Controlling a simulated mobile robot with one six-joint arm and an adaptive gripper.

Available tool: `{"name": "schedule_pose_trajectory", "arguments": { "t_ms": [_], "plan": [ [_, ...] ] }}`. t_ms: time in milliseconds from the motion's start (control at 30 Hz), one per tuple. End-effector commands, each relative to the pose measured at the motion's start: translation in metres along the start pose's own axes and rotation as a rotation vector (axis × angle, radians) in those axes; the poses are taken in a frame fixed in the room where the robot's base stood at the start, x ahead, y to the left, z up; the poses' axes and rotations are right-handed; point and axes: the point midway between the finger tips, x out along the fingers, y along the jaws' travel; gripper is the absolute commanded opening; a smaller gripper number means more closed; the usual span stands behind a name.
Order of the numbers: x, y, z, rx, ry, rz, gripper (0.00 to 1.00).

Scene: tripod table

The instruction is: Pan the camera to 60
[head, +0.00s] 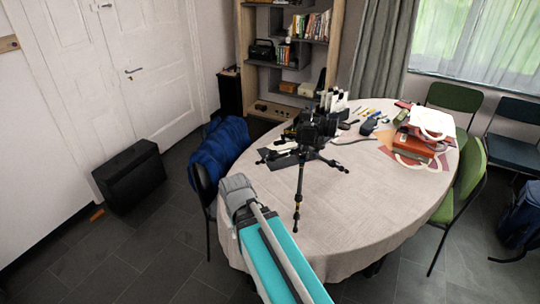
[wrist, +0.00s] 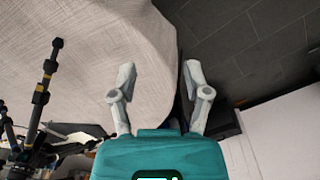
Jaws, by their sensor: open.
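A black camera (head: 314,128) sits on a small black tripod (head: 300,180) on the round table (head: 345,225). The tripod's legs are spread, one reaching toward the front of the table. No scale or pan reading can be made out. My arm comes in from the bottom of the head view, and its grey end is over the table's left front edge, left of the tripod and apart from it. In the wrist view my gripper (wrist: 158,75) is open, with nothing between its fingers. Part of the tripod (wrist: 42,90) shows at the left edge there.
Several tools and a red bag (head: 414,148) lie on the table's back and right. A chair with a blue jacket (head: 217,147) stands close at the left. Green chairs (head: 460,185) stand at the right. The tablecloth's left front is clear.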

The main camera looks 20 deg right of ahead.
Motion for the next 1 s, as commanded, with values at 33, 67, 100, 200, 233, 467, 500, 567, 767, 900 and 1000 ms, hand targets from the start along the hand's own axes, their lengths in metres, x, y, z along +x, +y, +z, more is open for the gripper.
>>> {"name": "schedule_pose_trajectory", "arguments": {
  "t_ms": [33,67,100,200,233,467,500,567,767,900,1000],
  "plan": [
    [0.004,0.005,-0.007,0.014,-0.001,0.022,0.62],
    [0.006,0.011,-0.010,0.025,-0.002,0.040,0.62],
    [0.009,0.016,-0.015,0.047,-0.003,0.067,0.62],
    [0.015,0.028,-0.032,0.121,0.001,0.153,0.62],
    [0.017,0.032,-0.037,0.147,0.004,0.185,0.62],
    [0.024,0.064,-0.089,0.394,0.080,0.471,0.62],
    [0.024,0.069,-0.098,0.440,0.104,0.523,0.62],
    [0.022,0.076,-0.112,0.506,0.144,0.599,0.62],
    [0.009,0.092,-0.159,0.722,0.329,0.836,0.62],
    [-0.004,0.097,-0.192,0.862,0.502,0.983,0.62],
    [-0.016,0.096,-0.214,0.952,0.644,1.071,0.62]
  ]
}}
